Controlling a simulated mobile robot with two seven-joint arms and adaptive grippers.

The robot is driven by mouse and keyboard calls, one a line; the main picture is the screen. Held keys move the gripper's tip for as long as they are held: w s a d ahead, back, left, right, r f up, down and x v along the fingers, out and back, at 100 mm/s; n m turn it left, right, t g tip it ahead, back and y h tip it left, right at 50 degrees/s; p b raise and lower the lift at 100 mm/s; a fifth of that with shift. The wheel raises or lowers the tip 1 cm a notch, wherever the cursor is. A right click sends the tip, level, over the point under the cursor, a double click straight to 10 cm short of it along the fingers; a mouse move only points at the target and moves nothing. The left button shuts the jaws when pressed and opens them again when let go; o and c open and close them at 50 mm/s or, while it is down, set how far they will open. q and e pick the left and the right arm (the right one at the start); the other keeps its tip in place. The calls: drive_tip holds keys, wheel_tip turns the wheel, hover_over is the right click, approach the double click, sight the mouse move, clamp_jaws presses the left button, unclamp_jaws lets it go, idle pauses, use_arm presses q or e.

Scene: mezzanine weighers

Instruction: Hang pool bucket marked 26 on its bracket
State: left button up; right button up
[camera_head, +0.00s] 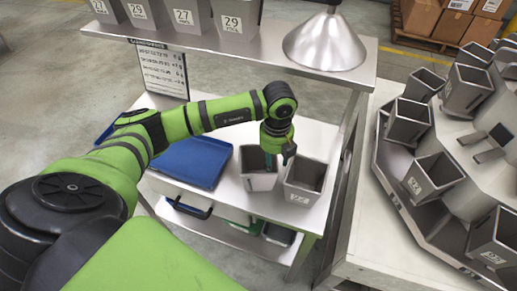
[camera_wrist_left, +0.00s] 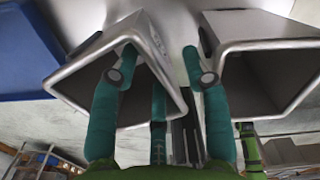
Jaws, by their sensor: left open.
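Two open grey metal buckets stand on the lower steel table: a left bucket (camera_head: 258,181) and a right bucket (camera_head: 301,194). The right one has a white label too small to read surely; I see no readable 26. My left gripper (camera_head: 279,158) is open at the left bucket's top. In the left wrist view, the gripper (camera_wrist_left: 160,65) has one finger over the left bucket's mouth (camera_wrist_left: 75,72) and another beside the right bucket (camera_wrist_left: 262,45); the left bucket's near wall lies between them. Contact cannot be told. A bare pronged bracket (camera_head: 487,150) shows on the weigher. My right gripper is not seen.
The weigher (camera_head: 470,130) at right carries several buckets around its ring. A raised shelf (camera_head: 225,45) behind my arm holds marked buckets, including 27 and 29, and a steel funnel (camera_head: 325,42). A blue tray (camera_head: 195,162) lies left of the table buckets.

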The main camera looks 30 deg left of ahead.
use_arm(q)
clamp_jaws()
drive_tip(key=shift+r, duration=0.1)
